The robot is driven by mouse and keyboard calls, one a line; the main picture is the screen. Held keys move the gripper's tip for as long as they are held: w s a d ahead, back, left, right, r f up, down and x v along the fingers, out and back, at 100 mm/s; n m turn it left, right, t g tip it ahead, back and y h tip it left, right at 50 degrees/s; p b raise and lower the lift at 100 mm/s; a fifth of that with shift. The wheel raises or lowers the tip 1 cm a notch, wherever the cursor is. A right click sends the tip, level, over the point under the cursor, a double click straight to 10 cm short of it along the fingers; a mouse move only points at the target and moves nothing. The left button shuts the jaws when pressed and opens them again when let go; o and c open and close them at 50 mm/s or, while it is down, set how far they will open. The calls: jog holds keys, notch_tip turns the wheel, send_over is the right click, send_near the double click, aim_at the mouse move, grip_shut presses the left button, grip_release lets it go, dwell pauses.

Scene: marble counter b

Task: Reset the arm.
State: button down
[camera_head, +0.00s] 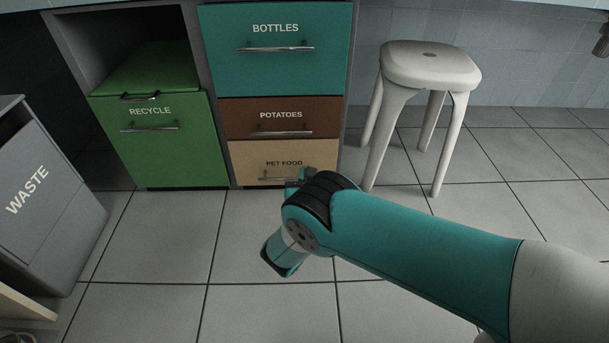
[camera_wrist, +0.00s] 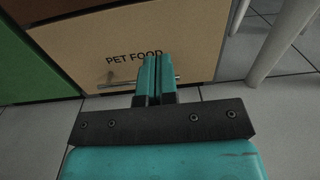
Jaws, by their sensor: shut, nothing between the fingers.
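My teal and white arm (camera_head: 420,237) reaches in from the lower right of the head view and bends at a dark joint in front of the drawers. In the wrist view my gripper (camera_wrist: 156,66) has its two teal fingers together, with nothing between them. The fingers point at the tan PET FOOD drawer (camera_wrist: 170,35) and overlap its metal handle in the picture; I cannot tell whether they touch it. In the head view the gripper is largely hidden behind the arm's joint. The PET FOOD drawer (camera_head: 245,162) looks closed there.
A teal BOTTLES drawer (camera_head: 272,70) and a brown POTATOES drawer (camera_head: 240,117) are above, both closed. A grey WASTE bin (camera_head: 50,225) is far left, a white stool (camera_head: 430,65) right. Tiled floor (camera_head: 170,240) is clear between.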

jog(key=shift+s+p, duration=0.65)
jog(key=shift+s, duration=1.05)
